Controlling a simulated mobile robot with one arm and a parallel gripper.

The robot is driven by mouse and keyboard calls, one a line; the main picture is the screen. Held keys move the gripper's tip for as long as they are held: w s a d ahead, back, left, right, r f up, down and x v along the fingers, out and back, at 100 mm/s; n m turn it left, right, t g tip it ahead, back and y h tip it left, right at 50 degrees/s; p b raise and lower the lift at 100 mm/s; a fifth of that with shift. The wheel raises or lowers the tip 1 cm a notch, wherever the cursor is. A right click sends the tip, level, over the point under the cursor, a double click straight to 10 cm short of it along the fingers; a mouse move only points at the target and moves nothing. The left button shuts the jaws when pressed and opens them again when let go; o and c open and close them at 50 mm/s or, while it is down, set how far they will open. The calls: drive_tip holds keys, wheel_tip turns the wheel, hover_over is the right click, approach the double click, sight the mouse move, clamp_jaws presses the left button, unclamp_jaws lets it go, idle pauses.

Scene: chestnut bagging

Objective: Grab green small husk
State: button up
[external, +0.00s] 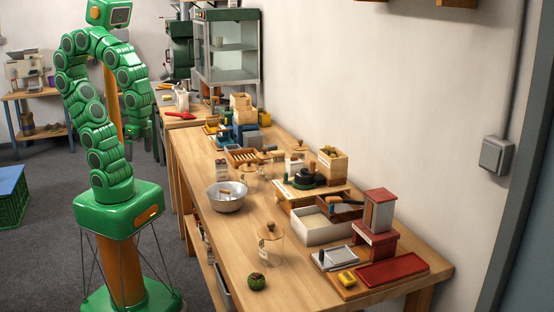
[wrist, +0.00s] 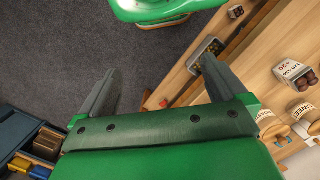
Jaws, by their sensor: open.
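A small round green husk (external: 256,281) with a reddish-brown top sits on the near end of the long wooden table, close to its front edge, in the external view. I cannot make it out in the wrist view. My gripper (wrist: 158,64) is open and empty in the wrist view, its two dark fingers spread over grey floor beside a wooden table edge. In the external view my gripper (external: 143,138) hangs low left of the table, far from the husk.
The long table (external: 190,170) carries a metal bowl (external: 227,197), a lidded glass jar (external: 270,244), a white box (external: 318,228) and a red tray (external: 392,273). Bare wood surrounds the near husk.

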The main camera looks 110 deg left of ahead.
drive_tip(key=shift+c, duration=1.4)
drive_tip(key=shift+r, duration=0.1)
